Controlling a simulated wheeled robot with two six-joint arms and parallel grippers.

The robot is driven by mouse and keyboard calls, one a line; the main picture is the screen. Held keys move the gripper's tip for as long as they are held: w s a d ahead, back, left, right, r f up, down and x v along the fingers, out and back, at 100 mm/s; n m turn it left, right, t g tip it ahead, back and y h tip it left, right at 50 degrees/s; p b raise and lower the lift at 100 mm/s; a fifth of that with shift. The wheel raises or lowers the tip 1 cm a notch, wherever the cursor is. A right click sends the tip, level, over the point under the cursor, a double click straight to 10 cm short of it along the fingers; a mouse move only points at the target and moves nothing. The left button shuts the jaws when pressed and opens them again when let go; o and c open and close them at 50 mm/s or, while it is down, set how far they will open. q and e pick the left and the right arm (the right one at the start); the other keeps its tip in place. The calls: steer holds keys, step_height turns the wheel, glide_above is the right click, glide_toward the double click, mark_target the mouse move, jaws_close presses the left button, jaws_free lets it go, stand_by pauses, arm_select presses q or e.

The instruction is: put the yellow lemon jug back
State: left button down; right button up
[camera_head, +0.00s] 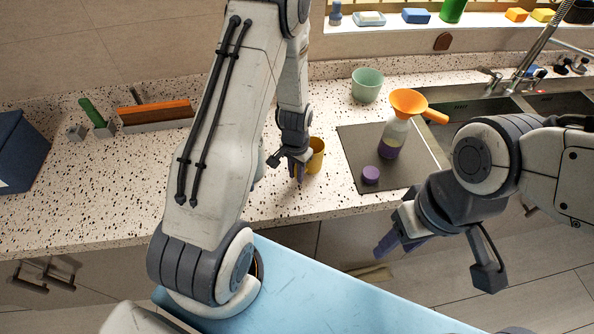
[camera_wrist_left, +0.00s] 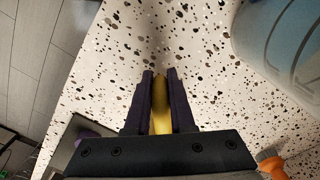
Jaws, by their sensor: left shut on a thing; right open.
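The yellow jug (camera_head: 316,158) stands on the speckled counter, left of the dark mat, partly hidden behind my left gripper. My left gripper (camera_head: 297,172) is shut on it from the near side. In the left wrist view a narrow yellow part (camera_wrist_left: 160,98) of it sits between the two dark fingers (camera_wrist_left: 160,80). No lemon marking can be made out. My right gripper (camera_head: 400,246) is open and empty, in front of the counter edge.
A dark mat (camera_head: 362,143) carries a bottle (camera_head: 392,138) with an orange funnel (camera_head: 409,102) and a purple cap (camera_head: 370,175). A green cup (camera_head: 367,85) stands behind. A bluish translucent container (camera_wrist_left: 275,35) is close to my left gripper. The sink (camera_head: 475,112) is at right.

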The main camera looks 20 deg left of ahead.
arm_select(q)
steer(key=shift+f, duration=0.1)
steer(key=shift+f, duration=0.15)
steer(key=c, duration=0.8)
jaws_free()
steer(key=shift+o, duration=0.2)
